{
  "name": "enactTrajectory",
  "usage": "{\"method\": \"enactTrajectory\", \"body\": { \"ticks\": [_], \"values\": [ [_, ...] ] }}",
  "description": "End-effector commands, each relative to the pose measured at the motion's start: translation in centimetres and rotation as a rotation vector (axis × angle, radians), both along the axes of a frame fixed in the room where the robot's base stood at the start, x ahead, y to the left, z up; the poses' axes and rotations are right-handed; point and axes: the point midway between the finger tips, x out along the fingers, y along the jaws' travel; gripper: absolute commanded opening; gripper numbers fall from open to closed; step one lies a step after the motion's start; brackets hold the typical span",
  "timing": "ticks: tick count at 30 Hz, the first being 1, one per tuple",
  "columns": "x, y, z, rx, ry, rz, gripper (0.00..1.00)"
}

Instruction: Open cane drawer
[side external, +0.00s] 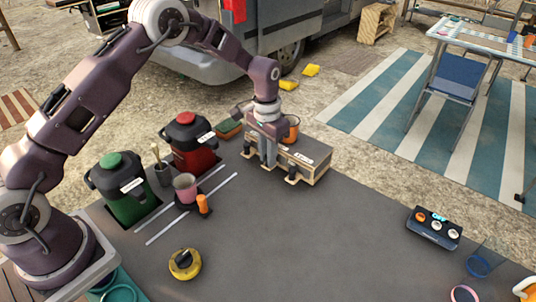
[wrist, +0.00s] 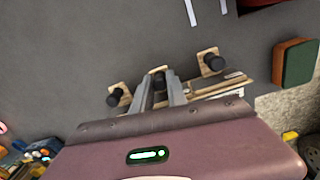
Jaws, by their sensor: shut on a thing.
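A low wooden drawer box (side external: 312,168) with a white label on top stands at the far edge of the dark table. Dark knobs on small wooden pieces line its near side; the right one (side external: 292,180) shows clearly. In the wrist view two outer knobs show, one at left (wrist: 115,97) and one at right (wrist: 213,63). My gripper (wrist: 158,88) points down at the middle of this row, its fingers closed around the middle knob (wrist: 157,71), mostly hidden between them. In the side view my gripper (side external: 266,158) covers part of the box. I cannot read which drawer is the cane one.
A red canister (side external: 190,150), a green canister (side external: 122,190) and a pink cup (side external: 186,186) stand left, near pale strips. An orange pot (side external: 291,130) is behind the box. A yellow-black round item (side external: 185,264) and a dark knob panel (side external: 434,228) lie nearer. The table's middle is clear.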

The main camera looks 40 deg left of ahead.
Motion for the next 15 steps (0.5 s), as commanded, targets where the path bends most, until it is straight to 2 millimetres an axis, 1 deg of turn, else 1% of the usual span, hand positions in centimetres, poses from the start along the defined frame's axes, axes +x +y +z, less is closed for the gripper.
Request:
{"method": "enactTrajectory", "body": {
  "ticks": [2, 4, 5, 9, 12, 15],
  "values": [
    [0.0, -0.1, 0.1, -0.001, -0.002, 0.0, 0.0],
    [-0.7, 0.0, 0.1, -0.001, -0.002, 0.001, 0.0],
    [-1.1, 0.0, 0.1, -0.001, -0.001, 0.001, 0.0],
    [-4.2, 0.0, 0.2, -0.002, 0.0, 0.002, 0.0],
    [-5.9, 0.0, 0.1, -0.001, 0.0, 0.001, 0.0],
    [-6.8, 0.0, 0.1, -0.001, -0.002, 0.001, 0.0]
  ]
}}
